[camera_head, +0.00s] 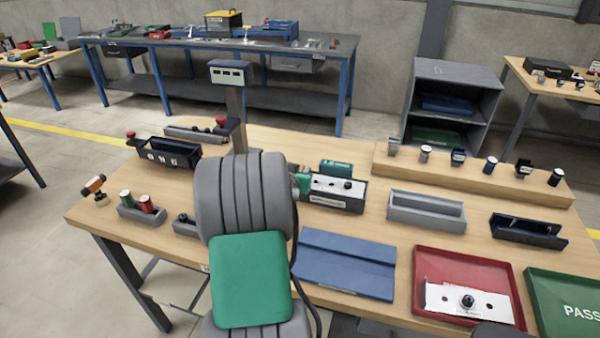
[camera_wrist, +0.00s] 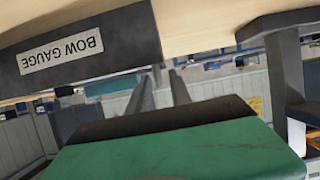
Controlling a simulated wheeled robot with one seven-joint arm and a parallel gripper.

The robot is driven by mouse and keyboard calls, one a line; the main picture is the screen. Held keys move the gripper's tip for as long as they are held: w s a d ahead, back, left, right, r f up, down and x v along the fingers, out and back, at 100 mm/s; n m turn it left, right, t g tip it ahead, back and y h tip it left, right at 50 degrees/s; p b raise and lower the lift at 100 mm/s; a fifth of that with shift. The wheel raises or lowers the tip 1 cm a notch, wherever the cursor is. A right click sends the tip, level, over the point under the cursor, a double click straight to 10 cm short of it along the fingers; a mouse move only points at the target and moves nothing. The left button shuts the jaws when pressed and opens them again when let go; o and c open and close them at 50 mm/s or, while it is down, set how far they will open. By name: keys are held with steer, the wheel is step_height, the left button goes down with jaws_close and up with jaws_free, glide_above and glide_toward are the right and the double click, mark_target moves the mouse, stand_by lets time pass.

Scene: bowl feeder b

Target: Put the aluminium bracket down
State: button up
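In the wrist view my gripper (camera_wrist: 162,80) shows as two grey fingers with a narrow gap between them. I see background through the gap and nothing clearly held. In the head view my arm hides the fingers; a green part of the hand is at the left end of the bow gauge. The bow gauge (camera_head: 330,203) is a dark box carrying a pale plate (camera_head: 326,183) with a dark knob. Its label appears upside down in the wrist view (camera_wrist: 60,52). A pale metal plate (camera_head: 440,297) lies in the red tray (camera_head: 425,262). I cannot tell which is the aluminium bracket.
A teal block (camera_head: 336,167) is behind the gauge. A post with a display (camera_head: 231,73) rises behind my arm.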

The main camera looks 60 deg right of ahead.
steer(key=shift+r+p, duration=0.3)
steer(key=shift+p, duration=0.05)
steer(key=shift+r+p, duration=0.55)
steer(key=shift+p, duration=0.1)
steer(key=b+v, duration=0.3)
steer(key=v, duration=0.9)
steer(key=w+a+f+n+t+y, duration=0.1)
steer(key=w+a+n+t+y, duration=0.15)
steer(key=w+a, duration=0.55)
steer(key=w+a+f+n+t+y, duration=0.15)
steer(key=w+a+n+y, duration=0.3)
steer(key=a, duration=0.65)
steer(key=s+a+n+g+y, duration=0.1)
steer(key=a+n+y, duration=0.1)
steer(key=a, duration=0.7)
steer(key=s+a+n+g+y, duration=0.1)
steer(key=a+n, duration=0.3)
steer(key=a, duration=0.5)
steer(key=s+a+n+y, duration=0.3)
steer(key=a, duration=0.6)
steer(key=shift+f+g, duration=0.4)
steer(key=shift+f, duration=0.05)
steer(key=shift+w, duration=0.1)
